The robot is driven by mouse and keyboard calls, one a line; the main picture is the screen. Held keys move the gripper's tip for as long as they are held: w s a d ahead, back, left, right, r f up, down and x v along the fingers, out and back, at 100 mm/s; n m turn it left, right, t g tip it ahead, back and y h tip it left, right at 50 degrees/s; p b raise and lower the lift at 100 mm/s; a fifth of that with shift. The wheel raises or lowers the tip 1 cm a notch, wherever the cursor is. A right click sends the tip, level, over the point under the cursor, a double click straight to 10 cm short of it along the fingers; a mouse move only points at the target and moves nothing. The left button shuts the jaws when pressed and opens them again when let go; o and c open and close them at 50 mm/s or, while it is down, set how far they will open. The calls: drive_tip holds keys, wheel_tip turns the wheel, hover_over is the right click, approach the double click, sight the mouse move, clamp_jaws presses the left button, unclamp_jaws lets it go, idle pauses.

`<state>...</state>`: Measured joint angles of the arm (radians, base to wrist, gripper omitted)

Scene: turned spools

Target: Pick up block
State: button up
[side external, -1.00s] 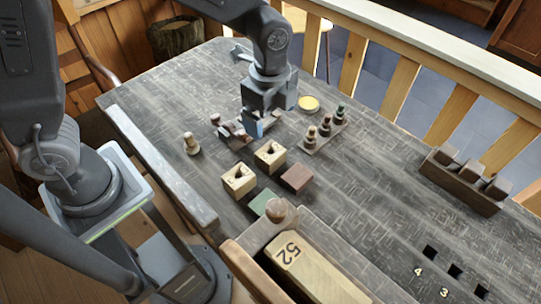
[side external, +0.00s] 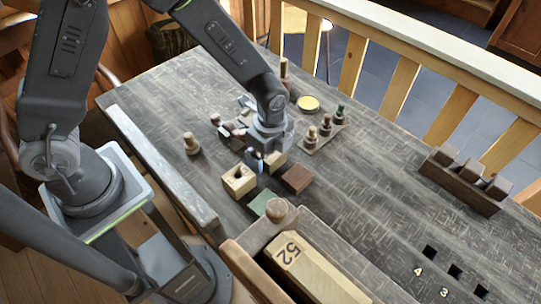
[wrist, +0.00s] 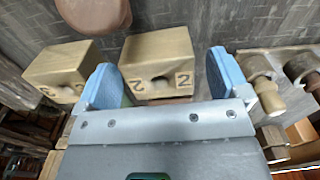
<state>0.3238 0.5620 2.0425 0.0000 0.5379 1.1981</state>
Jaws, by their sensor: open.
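Two pale wooden blocks with a hole and dark digits stand on the table. One wooden block (side external: 276,161) is mostly hidden by my gripper (side external: 262,160) in the side view. In the wrist view this block (wrist: 160,58), marked with 2s, appears between the light-blue fingers of my gripper (wrist: 160,66). The fingers are open; I cannot tell whether they touch it. The other wooden block (side external: 238,180) stands to the left and nearer the side camera, and it also shows left of the fingers in the wrist view (wrist: 58,70).
Turned spools stand on a small board (side external: 318,146) to the right, and a lone spool (side external: 191,144) stands left. A dark wooden rack (side external: 460,184) is far right.

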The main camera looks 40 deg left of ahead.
drive_tip(key=shift+f, duration=0.85)
drive_tip(key=shift+c, duration=0.2)
drive_tip(key=c, duration=1)
drive_tip(key=shift+o, duration=0.2)
drive_tip(key=shift+r, duration=0.1)
